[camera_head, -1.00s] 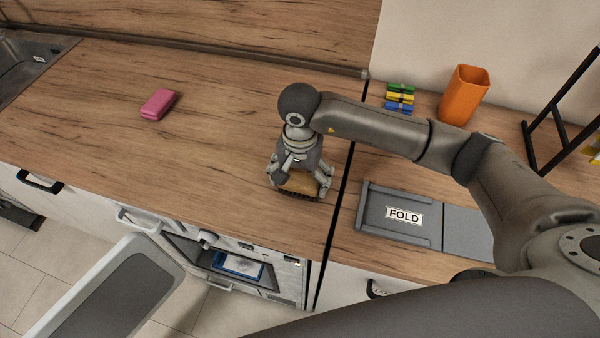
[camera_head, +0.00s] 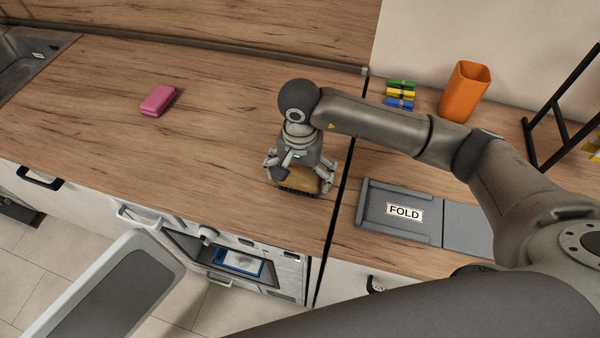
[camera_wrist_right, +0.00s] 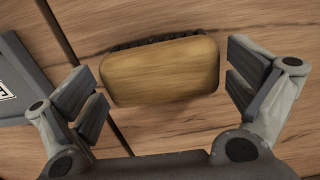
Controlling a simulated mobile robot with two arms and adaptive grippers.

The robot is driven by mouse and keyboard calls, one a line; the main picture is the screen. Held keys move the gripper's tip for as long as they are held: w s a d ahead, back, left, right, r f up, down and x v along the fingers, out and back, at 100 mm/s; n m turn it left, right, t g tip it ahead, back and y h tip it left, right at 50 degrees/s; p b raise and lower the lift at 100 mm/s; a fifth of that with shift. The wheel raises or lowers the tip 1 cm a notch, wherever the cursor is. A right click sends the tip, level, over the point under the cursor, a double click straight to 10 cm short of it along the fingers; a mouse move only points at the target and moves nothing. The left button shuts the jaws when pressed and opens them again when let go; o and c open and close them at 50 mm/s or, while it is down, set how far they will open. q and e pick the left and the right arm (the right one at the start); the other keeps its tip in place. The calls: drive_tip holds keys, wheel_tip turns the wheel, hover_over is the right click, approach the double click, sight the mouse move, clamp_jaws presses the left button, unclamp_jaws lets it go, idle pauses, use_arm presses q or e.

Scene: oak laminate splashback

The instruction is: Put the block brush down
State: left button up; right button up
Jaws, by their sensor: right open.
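The block brush (camera_head: 301,183) has a tan wooden back and dark bristles. It rests bristles down on the wooden counter, near its front edge and left of the dark seam. My right gripper (camera_head: 300,174) is just above it, pointing down. In the right wrist view the brush (camera_wrist_right: 161,70) lies between the spread fingers of my right gripper (camera_wrist_right: 160,92), with a gap on both sides. The gripper's body hides part of the brush in the head view. My left gripper is not seen.
A pink block (camera_head: 158,101) lies on the counter at left. A grey board marked FOLD (camera_head: 403,211) lies right of the seam. An orange cup (camera_head: 464,92) and several coloured clips (camera_head: 400,95) stand behind. An open appliance (camera_head: 225,256) is below the counter. The counter's middle is clear.

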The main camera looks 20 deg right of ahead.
sight(300, 174)
wheel_tip(300, 174, up, 12)
drive_tip(key=b, duration=0.3)
idle(0.4)
